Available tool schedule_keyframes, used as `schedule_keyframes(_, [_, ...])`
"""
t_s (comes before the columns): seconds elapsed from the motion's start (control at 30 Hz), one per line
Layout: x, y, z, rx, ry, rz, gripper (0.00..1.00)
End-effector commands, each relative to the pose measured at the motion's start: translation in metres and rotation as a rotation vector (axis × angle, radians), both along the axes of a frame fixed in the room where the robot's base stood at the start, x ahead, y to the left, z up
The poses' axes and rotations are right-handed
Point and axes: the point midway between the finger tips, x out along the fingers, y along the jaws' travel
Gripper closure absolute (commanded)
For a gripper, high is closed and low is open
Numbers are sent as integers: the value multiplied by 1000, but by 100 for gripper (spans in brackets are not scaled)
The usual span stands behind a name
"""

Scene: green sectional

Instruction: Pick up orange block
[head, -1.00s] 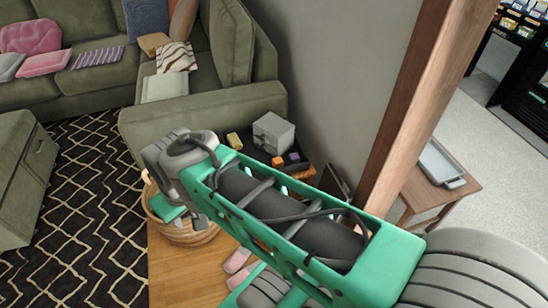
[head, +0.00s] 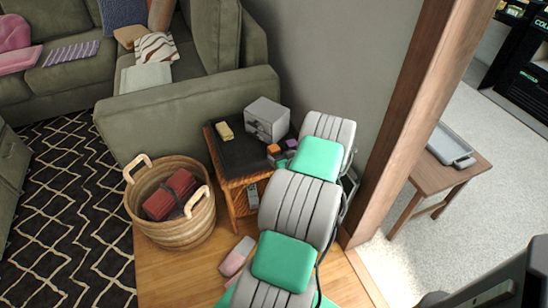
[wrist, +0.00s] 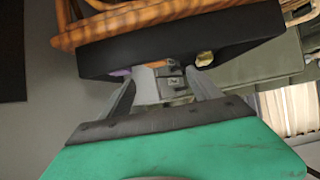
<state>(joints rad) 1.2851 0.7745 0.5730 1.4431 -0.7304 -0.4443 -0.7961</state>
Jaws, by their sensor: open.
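The orange block (head: 273,149) is small and sits on the black-topped side table (head: 240,158), in front of a grey box and close to the left of my arm in the head view. In the wrist view, a small orange patch (wrist: 157,64) shows at the dark table's edge, beyond the fingers; it looks like the block, mostly hidden. My gripper (wrist: 160,80) is open, with nothing seen between its fingers, and apart from the block. In the head view my arm hides the gripper.
On the table are a yellow block (head: 225,131), a grey box (head: 266,120) and a small purple thing (head: 291,143). A wicker basket (head: 172,225) stands on the floor at left, the green sofa (head: 190,105) behind. A wooden post (head: 405,110) rises at right.

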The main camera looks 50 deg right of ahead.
Motion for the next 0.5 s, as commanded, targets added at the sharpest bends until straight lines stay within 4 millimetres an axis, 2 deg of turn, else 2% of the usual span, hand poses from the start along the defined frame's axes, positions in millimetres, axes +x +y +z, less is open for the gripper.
schedule_keyframes(0.07, [3, -8, -7, -7, -6, -9, 27])
schedule_keyframes(0.3, [40, -29, -30, -5, -5, -7, 27])
schedule_keyframes(0.5, [58, -41, -42, -5, -4, -7, 27])
